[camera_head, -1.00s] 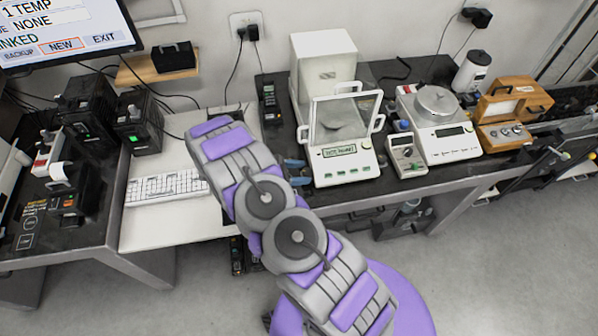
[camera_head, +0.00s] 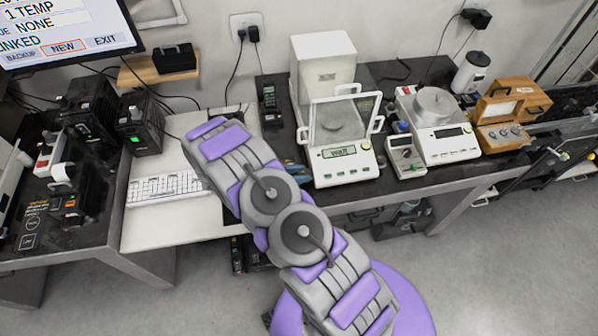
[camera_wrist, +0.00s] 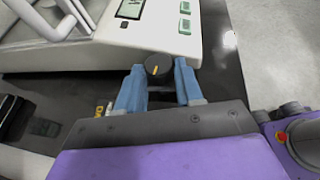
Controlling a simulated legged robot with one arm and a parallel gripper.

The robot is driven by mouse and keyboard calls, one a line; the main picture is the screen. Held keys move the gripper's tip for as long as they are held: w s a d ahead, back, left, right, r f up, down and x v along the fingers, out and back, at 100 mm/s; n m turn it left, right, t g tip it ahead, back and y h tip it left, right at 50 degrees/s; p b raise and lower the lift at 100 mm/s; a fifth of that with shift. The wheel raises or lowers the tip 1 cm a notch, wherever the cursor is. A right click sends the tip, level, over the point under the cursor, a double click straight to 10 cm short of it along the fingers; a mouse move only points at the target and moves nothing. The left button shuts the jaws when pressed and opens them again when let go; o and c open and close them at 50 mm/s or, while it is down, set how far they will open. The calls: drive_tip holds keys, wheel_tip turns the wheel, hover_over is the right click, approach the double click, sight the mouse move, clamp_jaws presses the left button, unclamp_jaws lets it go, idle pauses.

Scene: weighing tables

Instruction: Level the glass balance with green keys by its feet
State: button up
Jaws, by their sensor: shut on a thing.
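The glass balance with green keys (camera_head: 345,170) stands on the dark table, its glass-sided chamber behind a lit display and a row of small green keys. The display shows a short word like "WAIT". In the wrist view, its white body (camera_wrist: 160,25) fills the top. In the head view only bits of the blue fingers show, at the balance's left front corner.
A second balance with a round steel pan (camera_head: 450,140) stands to the right, with a small handheld meter (camera_head: 405,155) between. A wooden weight box (camera_head: 510,110) lies farther right. A white keyboard (camera_head: 165,188) is on the left table, below a monitor (camera_head: 65,35).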

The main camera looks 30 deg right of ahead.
drive_tip(key=shift+a+n+t, duration=0.1)
drive_tip(key=shift+n+t, duration=1)
drive_tip(key=shift+t, duration=0.2)
drive_tip(key=shift+s+n+t+b, duration=0.2)
drive_tip(key=shift+n+t+b, duration=0.2)
drive_tip(key=shift+t+b, duration=0.1)
drive_tip(key=o, duration=1)
drive_tip(key=p+v, duration=0.2)
drive_tip(key=v, duration=1.5)
drive_tip(key=shift+a+p, duration=0.2)
drive_tip(key=shift+p, duration=0.15)
